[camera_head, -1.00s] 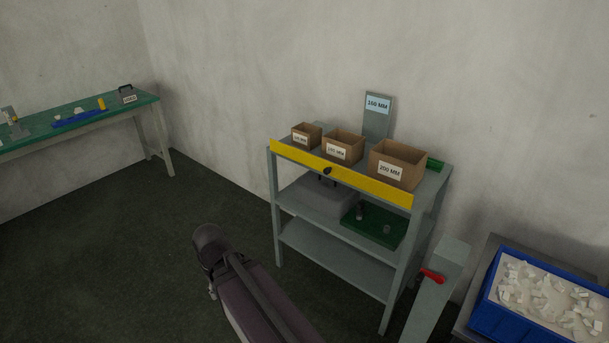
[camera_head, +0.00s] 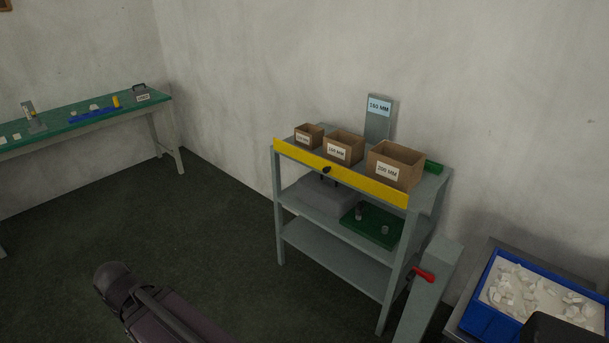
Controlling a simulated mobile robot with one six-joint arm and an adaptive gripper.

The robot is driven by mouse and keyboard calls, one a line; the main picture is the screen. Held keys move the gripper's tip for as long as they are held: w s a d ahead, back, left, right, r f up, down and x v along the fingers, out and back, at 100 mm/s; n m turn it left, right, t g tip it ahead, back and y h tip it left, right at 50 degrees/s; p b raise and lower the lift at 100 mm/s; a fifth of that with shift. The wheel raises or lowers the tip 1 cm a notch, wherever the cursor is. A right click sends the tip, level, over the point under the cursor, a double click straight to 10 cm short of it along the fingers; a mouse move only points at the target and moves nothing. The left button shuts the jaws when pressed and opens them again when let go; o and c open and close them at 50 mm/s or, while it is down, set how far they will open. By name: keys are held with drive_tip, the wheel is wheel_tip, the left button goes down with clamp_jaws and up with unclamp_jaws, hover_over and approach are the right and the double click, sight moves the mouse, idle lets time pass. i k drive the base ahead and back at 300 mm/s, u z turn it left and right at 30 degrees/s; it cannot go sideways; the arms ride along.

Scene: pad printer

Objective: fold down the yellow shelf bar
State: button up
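The yellow shelf bar (camera_head: 365,186) stands upright along the front edge of the grey shelf unit's top board (camera_head: 433,183). A dark knob (camera_head: 326,170) sits near the bar's middle. The bar runs in front of three open cardboard boxes: a small one (camera_head: 316,130), a medium one (camera_head: 352,143) and a large one (camera_head: 411,158) labelled 200 MM. My arm shows low on the left, well apart from the bar. I cannot make out my gripper.
A grey post with a red lever (camera_head: 424,274) stands by the shelf's right leg. A blue tray of white pieces (camera_head: 477,318) is at the lower right, partly covered by a dark shape. A green-topped bench (camera_head: 72,105) stands at the left. The floor before the shelf is clear.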

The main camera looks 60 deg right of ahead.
sight(394, 196)
drive_tip(key=u, duration=0.25)
drive_tip(key=k, duration=1.15)
drive_tip(key=z, duration=1.85)
drive_tip(key=i, duration=0.75)
drive_tip(key=u, duration=0.15)
